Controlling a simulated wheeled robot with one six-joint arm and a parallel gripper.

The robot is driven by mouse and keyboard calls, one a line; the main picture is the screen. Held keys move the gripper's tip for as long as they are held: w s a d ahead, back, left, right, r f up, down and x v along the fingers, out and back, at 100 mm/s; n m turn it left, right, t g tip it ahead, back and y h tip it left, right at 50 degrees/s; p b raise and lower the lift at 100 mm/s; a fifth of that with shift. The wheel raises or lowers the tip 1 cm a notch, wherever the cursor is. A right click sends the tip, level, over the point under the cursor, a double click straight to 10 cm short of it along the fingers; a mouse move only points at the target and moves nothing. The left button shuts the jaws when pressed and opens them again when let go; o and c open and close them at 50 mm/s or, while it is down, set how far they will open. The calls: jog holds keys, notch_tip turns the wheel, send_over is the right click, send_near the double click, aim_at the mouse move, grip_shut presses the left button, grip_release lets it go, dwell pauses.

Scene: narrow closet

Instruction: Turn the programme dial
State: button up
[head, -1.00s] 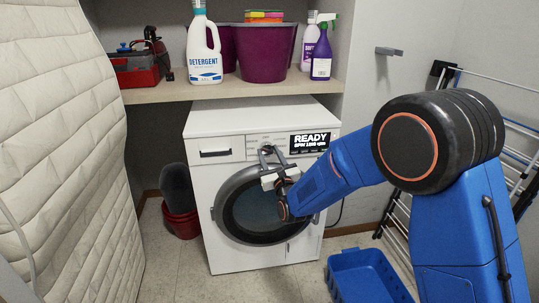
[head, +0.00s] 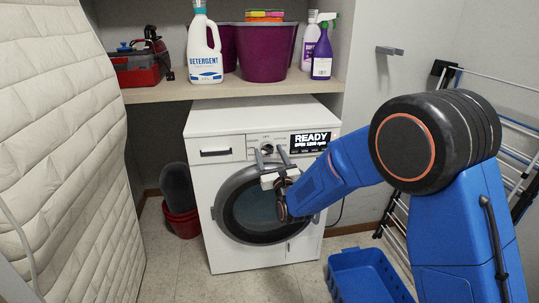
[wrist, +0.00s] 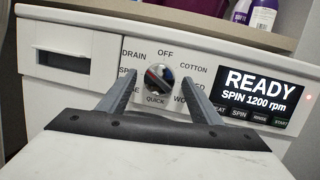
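The programme dial (head: 267,149) is a round knob on the washing machine's (head: 228,119) front panel. In the wrist view the dial (wrist: 159,79) carries a small red mark on its upper-left part; its exact heading is hard to read. Around it are DRAIN, OFF, COTTON and QUICK, with other labels partly hidden by my fingers. The display (wrist: 254,91) reads READY, SPIN 1200 rpm. My gripper (head: 270,152) is open and empty, its fingers spread either side of the dial. In the wrist view the fingertips (wrist: 158,79) show gaps to the knob; depth is unclear.
The closed round door lies below the panel. A shelf (head: 225,93) above holds a detergent bottle (head: 204,50), purple tubs (head: 265,54) and spray bottles. A padded cream panel (head: 60,150) stands at left. A blue basket (head: 365,275) and drying rack (head: 395,215) are at right.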

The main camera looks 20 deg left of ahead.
jog(key=v, duration=1.7)
jog(key=shift+s, duration=0.2)
jog(key=shift+d, duration=0.1)
